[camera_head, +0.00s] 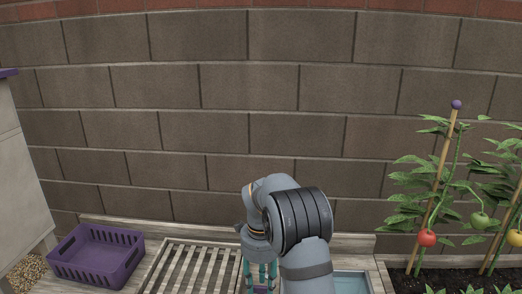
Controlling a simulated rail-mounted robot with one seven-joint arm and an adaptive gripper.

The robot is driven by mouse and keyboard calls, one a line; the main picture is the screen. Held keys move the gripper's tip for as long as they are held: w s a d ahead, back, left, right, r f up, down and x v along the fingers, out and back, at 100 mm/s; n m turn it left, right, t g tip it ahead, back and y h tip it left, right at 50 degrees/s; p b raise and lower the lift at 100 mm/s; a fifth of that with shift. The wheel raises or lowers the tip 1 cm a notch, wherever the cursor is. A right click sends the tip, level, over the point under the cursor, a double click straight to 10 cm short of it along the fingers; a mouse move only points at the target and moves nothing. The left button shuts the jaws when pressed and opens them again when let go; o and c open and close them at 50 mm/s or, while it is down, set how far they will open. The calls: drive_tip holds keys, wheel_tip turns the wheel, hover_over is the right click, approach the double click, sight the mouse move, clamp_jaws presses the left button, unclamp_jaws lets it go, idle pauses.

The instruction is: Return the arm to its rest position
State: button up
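My arm rises from the bottom of the head view, a little right of the middle, and bends over so that its end points down. My gripper (260,275) hangs at that end, with teal fingers partly visible beside the slatted rack. The fingertips run to the bottom edge and are partly hidden by my arm, so I cannot tell how far apart they are. A bit of purple shows low down by the fingers; I cannot tell what it is.
A purple basket (68,268) stands at the left, and a wooden slatted rack (180,270) lies beside it. A light blue tray (350,283) is right of my arm. Staked tomato plants (427,238) grow in a soil bed at the right. A block wall (200,130) closes off the back.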

drive_tip(key=shift+f, duration=0.4)
drive_tip(key=shift+r, duration=0.1)
drive_tip(key=shift+r, duration=0.1)
